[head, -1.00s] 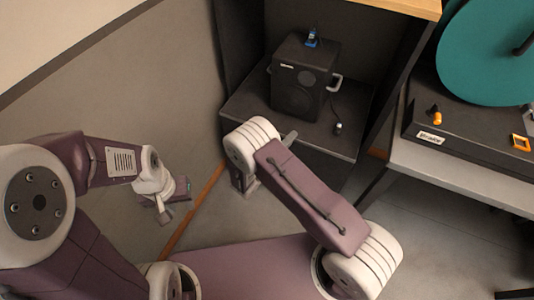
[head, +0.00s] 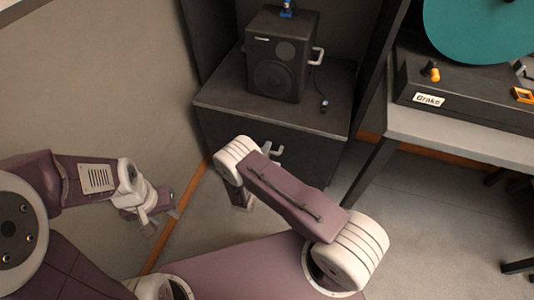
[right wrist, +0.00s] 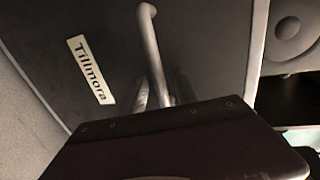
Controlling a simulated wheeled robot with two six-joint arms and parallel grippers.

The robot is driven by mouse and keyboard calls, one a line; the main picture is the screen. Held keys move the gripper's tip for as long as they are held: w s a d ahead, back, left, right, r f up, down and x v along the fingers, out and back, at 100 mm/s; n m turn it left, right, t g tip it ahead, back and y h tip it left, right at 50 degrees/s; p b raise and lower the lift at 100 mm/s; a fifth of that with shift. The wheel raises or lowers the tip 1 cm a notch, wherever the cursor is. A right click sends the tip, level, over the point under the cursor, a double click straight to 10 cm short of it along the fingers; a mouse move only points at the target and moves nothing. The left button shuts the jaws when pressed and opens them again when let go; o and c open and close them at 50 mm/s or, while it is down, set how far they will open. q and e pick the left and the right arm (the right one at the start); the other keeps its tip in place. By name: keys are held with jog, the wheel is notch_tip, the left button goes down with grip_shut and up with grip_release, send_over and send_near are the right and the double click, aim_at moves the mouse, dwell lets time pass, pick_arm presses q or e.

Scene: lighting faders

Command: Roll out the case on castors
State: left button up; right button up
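The dark case (head: 220,125) stands against the back wall, a loudspeaker on its flat top. A pale handle (head: 278,152) shows on its front, partly behind my right arm. The right wrist view shows the case's front (right wrist: 105,35) with a "Tillmora" label and the grey handle bar (right wrist: 151,40). My right gripper (right wrist: 163,92) is at the handle, its fingers seemingly apart on either side of the bar. The dark wrist plate hides the handle's near end. My left gripper (head: 163,212) is away to the left, empty; its opening is unclear. The castors are not visible.
Floor at the lower right is open.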

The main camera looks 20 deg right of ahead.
jog(key=shift+w+d, duration=0.15)
jog(key=shift+w, duration=0.05)
grip_shut()
dwell(1.3)
